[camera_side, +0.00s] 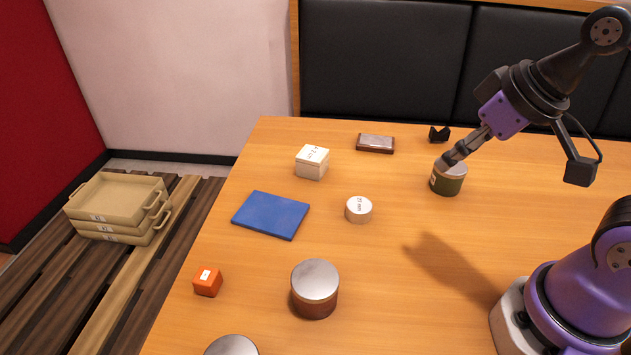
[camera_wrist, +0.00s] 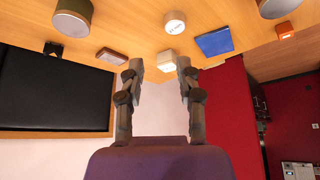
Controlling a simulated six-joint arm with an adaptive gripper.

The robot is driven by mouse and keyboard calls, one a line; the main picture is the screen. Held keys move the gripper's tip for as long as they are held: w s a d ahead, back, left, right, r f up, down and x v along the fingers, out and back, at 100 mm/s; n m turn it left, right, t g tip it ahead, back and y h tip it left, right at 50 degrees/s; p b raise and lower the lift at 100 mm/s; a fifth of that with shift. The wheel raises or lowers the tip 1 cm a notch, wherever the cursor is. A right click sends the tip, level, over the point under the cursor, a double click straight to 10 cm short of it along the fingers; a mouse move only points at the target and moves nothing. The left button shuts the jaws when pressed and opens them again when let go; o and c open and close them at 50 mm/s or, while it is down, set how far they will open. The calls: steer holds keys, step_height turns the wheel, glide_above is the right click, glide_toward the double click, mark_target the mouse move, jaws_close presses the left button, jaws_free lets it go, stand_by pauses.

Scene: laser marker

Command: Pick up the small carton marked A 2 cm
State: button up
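A small white carton (camera_side: 312,163) with dark print on its top stands on the wooden table, near the back left; the print is too small to read surely. In the wrist view the carton (camera_wrist: 167,62) shows beyond and between the fingertips. My gripper (camera_side: 449,159) is above the table at the right, well apart from the carton, and overlaps the top of a green can in the side view. In the wrist view my gripper (camera_wrist: 161,68) has its two fingers spread with nothing held between them.
A blue pad (camera_side: 271,215), a white round tin (camera_side: 358,210), a dark flat box (camera_side: 376,143), a green can (camera_side: 447,180), a brown can (camera_side: 315,290), an orange cube (camera_side: 208,281) and a black notched block (camera_side: 439,134) stand around. Beige trays (camera_side: 118,205) are stacked off the table.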

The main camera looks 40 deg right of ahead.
steer(key=o, duration=1)
steer(key=n+g+y, duration=0.1)
steer(key=n+y, duration=0.1)
steer(key=n, duration=0.3)
glide_above(313, 153)
steer(key=s+d, duration=0.2)
steer(key=s, duration=0.5)
step_height(313, 153, down, 4)
steer(key=shift+n+g, duration=0.4)
steer(key=x, duration=0.2)
steer(key=w+x, duration=0.1)
steer(key=x, duration=0.5)
steer(key=shift+w+d+r, duration=0.25)
steer(key=shift+w+r, duration=0.05)
steer(key=shift+w, duration=0.05)
steer(key=shift+w+r+x, duration=0.1)
steer(key=shift+w+x, duration=0.05)
steer(key=shift+x, duration=0.8)
steer(key=shift+w+r+x, duration=0.1)
steer(key=shift+w+x, duration=0.1)
steer(key=shift+x, duration=0.75)
steer(key=shift+w+x, duration=0.15)
steer(key=shift+x, duration=0.85)
